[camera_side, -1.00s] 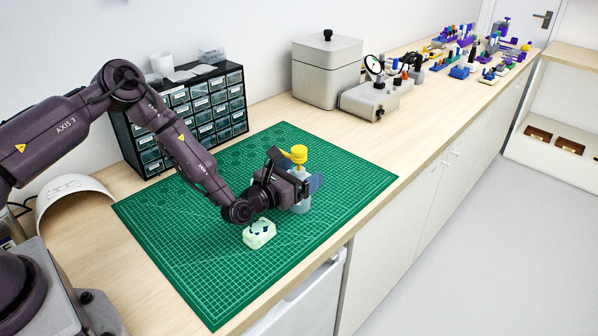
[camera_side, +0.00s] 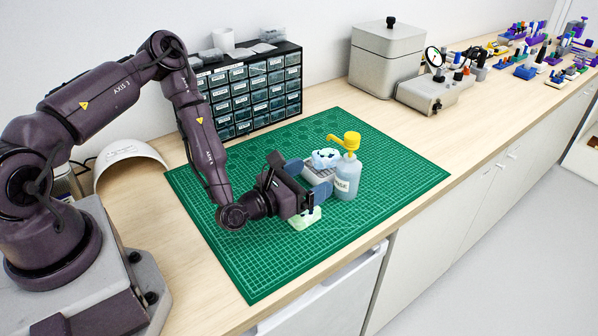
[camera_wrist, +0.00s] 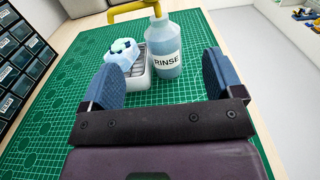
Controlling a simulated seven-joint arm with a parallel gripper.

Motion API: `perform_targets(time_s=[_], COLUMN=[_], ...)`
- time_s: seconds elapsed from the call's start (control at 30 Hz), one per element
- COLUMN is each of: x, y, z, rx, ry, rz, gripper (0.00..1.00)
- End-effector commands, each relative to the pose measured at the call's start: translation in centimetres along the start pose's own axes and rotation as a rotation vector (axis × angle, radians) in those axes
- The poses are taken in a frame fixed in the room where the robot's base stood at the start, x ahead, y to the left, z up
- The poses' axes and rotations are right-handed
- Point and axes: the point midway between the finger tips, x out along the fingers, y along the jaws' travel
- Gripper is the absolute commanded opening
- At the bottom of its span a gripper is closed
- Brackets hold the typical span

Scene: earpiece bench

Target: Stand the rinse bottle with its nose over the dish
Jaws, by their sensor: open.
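The rinse bottle (camera_side: 346,181) stands upright on the green mat, with a pale blue body, a RINSE label and a yellow top (camera_side: 348,141). It also shows in the wrist view (camera_wrist: 165,45). Its yellow nose points left, toward and above the dish; the exact overlap is hard to tell. The grey-white dish (camera_wrist: 139,78) sits just left of the bottle, with a pale blue dark-spotted piece (camera_wrist: 122,53) on it. My gripper (camera_wrist: 165,78) is open and empty, its blue fingers spread short of the bottle and dish. In the side view my gripper (camera_side: 307,182) partly hides the dish.
A pale green block (camera_side: 306,218) lies on the mat beside my gripper. A drawer cabinet (camera_side: 252,90) stands behind the mat. A grey box (camera_side: 385,60) and a gauge device (camera_side: 432,92) stand farther right. The mat's front (camera_side: 262,272) is clear.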

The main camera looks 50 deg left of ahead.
Motion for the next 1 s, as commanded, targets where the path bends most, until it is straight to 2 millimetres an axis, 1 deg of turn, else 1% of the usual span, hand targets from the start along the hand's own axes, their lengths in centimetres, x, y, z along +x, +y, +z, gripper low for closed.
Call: perform_targets(time_s=[0.1,0.2,0.27,0.33,0.37,0.47,0.5,0.57,0.6,0.67,0.7,0.77,0.8,0.87,0.9,0.97,1.0], x=[-0.4,-0.2,0.1,0.7,0.9,1.6,1.8,1.8,1.7,1.4,1.1,0.4,-0.1,-1.2,-2.0,-3.5,-4.6], y=[0.0,-0.1,-0.3,-0.7,-0.8,-1.3,-1.4,-1.4,-1.2,-0.9,-0.7,-0.2,0.2,0.7,1.0,1.4,1.7], z=[0.0,0.2,0.6,1.3,1.7,3.4,4.1,5.3,6.2,7.6,8.7,10.3,11.5,13.3,14.6,16.5,17.8], rx=[0.0,0.026,0.088,0.221,0.298,0.614,0.753,0.955,1.087,1.278,1.4,1.575,1.687,1.842,1.939,2.073,2.154], ry=[0.0,0.005,0.017,0.044,0.058,0.115,0.138,0.17,0.19,0.22,0.237,0.266,0.284,0.311,0.328,0.35,0.361], rz=[0.001,-0.013,-0.042,-0.102,-0.134,-0.262,-0.313,-0.387,-0.433,-0.5,-0.543,-0.607,-0.648,-0.714,-0.758,-0.828,-0.877], gripper=[0.86,0.86,0.86,0.86,0.86,0.86,0.86,0.86,0.86,0.86,0.86,0.86,0.86,0.86,0.86,0.86,0.86])
